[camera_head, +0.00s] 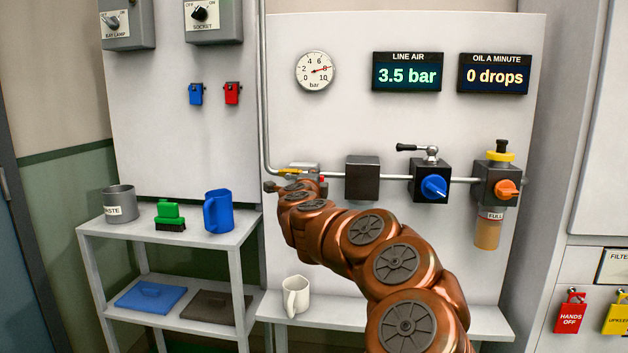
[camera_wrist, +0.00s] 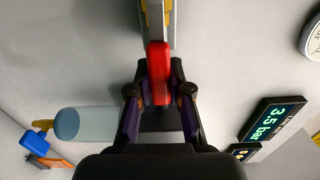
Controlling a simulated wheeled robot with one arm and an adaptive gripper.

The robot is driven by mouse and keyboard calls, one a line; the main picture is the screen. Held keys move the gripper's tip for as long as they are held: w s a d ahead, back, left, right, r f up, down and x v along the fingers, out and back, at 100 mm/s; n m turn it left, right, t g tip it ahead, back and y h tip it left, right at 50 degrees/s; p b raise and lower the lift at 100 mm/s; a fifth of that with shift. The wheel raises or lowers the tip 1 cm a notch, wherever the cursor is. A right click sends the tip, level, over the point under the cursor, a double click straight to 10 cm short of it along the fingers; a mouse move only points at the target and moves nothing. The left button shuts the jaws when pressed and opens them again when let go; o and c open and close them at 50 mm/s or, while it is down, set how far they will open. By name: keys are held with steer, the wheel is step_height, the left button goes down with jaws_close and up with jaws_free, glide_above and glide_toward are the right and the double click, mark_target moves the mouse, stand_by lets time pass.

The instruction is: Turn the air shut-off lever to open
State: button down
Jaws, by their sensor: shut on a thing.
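The red lever (camera_wrist: 159,72) of the air shut-off stands between the two fingers of my gripper (camera_wrist: 159,88) in the wrist view. The fingers are shut on it, one on each side. Beyond it, in line with the lever, is a grey and yellow piece (camera_wrist: 158,14). In the head view my copper arm covers most of the shut-off; a small red bit (camera_head: 321,179) shows beside the arm, and a yellow fitting (camera_head: 289,171) shows above it. The line air display (camera_head: 407,72) reads 3.5 bar.
Right along the pipe are a dark block (camera_head: 362,178), a regulator with a blue knob (camera_head: 434,187) and an oiler with an orange knob (camera_head: 507,189). A shelf at left holds a grey cup (camera_head: 119,203), a green brush (camera_head: 170,216) and a blue mug (camera_head: 218,211). A white mug (camera_head: 296,295) stands below.

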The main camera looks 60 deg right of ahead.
steer(key=c, duration=1.1)
jaws_free()
steer(key=shift+f, duration=0.1)
steer(key=shift+o, duration=0.2)
steer(key=shift+s+a, duration=0.1)
steer(key=shift+a, duration=0.05)
steer(key=v, duration=1.1)
steer(key=shift+s+a, duration=0.15)
steer(key=shift+a, duration=0.15)
